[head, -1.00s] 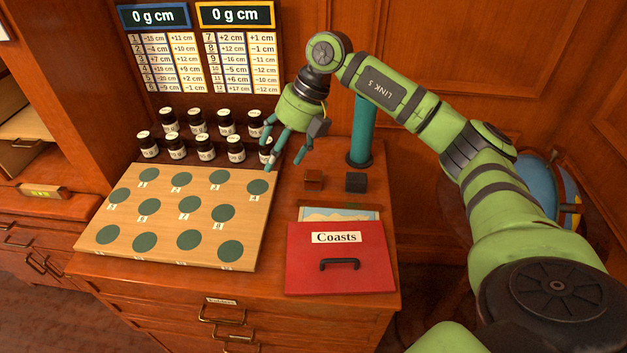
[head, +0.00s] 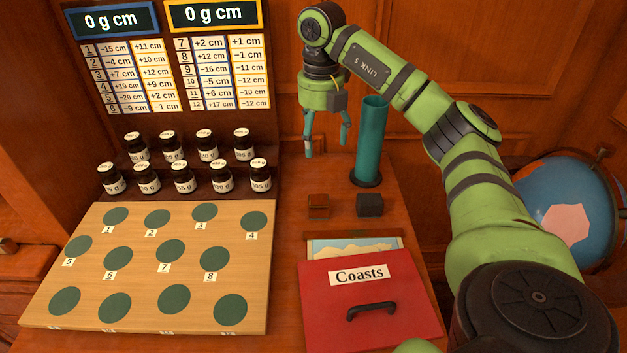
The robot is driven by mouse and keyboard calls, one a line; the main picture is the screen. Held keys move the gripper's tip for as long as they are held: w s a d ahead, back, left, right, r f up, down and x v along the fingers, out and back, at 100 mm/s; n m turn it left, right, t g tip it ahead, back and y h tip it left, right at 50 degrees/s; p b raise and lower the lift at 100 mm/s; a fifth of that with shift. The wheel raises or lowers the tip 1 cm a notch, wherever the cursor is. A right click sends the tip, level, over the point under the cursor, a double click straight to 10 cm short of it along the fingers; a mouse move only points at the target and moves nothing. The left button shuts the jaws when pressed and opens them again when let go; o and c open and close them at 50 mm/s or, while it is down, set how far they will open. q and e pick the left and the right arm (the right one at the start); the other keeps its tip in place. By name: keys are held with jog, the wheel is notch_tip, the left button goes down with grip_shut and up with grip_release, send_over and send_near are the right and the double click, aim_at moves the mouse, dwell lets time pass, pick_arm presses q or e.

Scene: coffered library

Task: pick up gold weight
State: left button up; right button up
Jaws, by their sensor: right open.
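A small brown-orange cube (head: 319,206), the nearest to gold in colour, sits on the cabinet top beside a dark cube (head: 369,205); I cannot tell for sure that it is the gold weight. My right gripper (head: 327,147) is open and empty, fingers pointing down. In the picture it is above and behind the brown-orange cube, between the bottles and the teal cylinder (head: 371,140). It touches neither cube. My left gripper is not in view.
Several dark labelled bottles (head: 182,179) stand in two rows at the left. A wooden board (head: 140,290) with green discs lies before them. A red "Coasts" box (head: 330,325) is in front of the cubes. A globe (head: 565,210) stands at the right.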

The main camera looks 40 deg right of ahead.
jog(key=b, duration=1)
send_over(319, 199)
notch_tip(319, 199, down, 12)
jog(key=shift+a+f, duration=0.1)
jog(key=shift+f, duration=0.15)
jog(key=shift+f+b, duration=0.25)
jog(key=shift+b, duration=0.05)
jog(key=shift+f, duration=3.45)
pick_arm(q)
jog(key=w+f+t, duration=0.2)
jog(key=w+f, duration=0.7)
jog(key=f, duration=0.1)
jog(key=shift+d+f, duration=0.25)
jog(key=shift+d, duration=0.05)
pick_arm(e)
jog(key=shift+r, duration=0.1)
grip_shut()
